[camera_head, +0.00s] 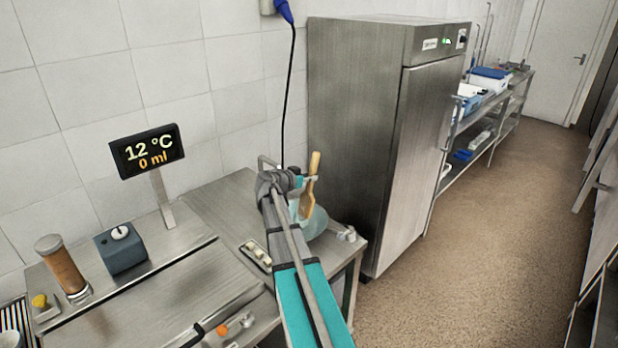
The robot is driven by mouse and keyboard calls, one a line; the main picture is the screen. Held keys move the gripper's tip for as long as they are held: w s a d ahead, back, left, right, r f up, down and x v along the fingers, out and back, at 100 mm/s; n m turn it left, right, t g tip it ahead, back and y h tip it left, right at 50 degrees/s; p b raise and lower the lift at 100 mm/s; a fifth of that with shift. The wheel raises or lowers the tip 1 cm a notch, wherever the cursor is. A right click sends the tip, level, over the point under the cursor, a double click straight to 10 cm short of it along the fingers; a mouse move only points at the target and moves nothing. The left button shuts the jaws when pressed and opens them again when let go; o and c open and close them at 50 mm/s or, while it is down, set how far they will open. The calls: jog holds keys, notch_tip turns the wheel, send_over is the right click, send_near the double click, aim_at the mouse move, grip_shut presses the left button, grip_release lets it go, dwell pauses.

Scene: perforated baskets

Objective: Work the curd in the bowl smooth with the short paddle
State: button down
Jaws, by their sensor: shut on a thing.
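The short paddle (308,202), wooden and light brown, stands nearly upright, its handle end at the top. My gripper (311,180) is shut on its handle. The bowl (318,224), pale and bluish, is on the steel table right behind my arm, and my arm hides its left part. The paddle's lower end is at the bowl; I cannot tell how deep it reaches. The curd cannot be made out from here.
A display (147,150) reads 12 °C and 0 ml. A dark box with a knob (122,250) and a brown cylinder (62,265) stand at the left. A tall steel cabinet (365,130) closes off the table's far side. The floor at the right is clear.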

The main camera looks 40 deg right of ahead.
jog(key=shift+w, duration=0.25)
jog(key=shift+w+f, duration=0.1)
jog(key=shift+w, duration=0.55)
jog(key=shift+a, duration=0.1)
dwell(0.4)
jog(key=shift+s, duration=0.75)
jog(key=shift+w, duration=0.15)
jog(key=shift+w, duration=0.7)
jog(key=shift+s, duration=0.25)
dwell(0.5)
jog(key=shift+s, duration=0.6)
